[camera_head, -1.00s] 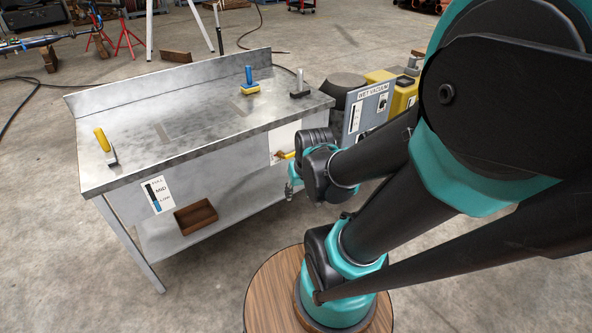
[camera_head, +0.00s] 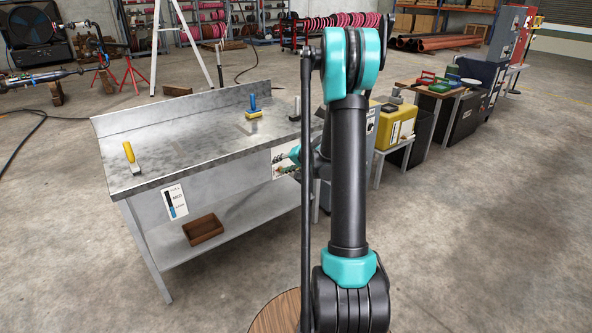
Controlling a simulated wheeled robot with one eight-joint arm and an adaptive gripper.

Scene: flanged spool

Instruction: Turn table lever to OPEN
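The metal table (camera_head: 150,183) stands left of centre. On its front apron near the right end is a white panel (camera_head: 278,154). A yellow lever showed on this panel a second ago; now it is mostly or wholly hidden behind my gripper, and its angle cannot be read. My gripper (camera_head: 281,166) is small in view, right at the panel, with a teal part of my arm just above it. I cannot tell whether it touches the lever or whether its fingers are open or shut.
On the table are a yellow-handled tool (camera_head: 131,158), a blue-handled one (camera_head: 253,106) and a dark-handled one (camera_head: 296,108). A level label (camera_head: 174,202) is on the apron's left. A brown tray (camera_head: 203,229) sits on the lower shelf. A yellow machine (camera_head: 396,127) stands right of the table.

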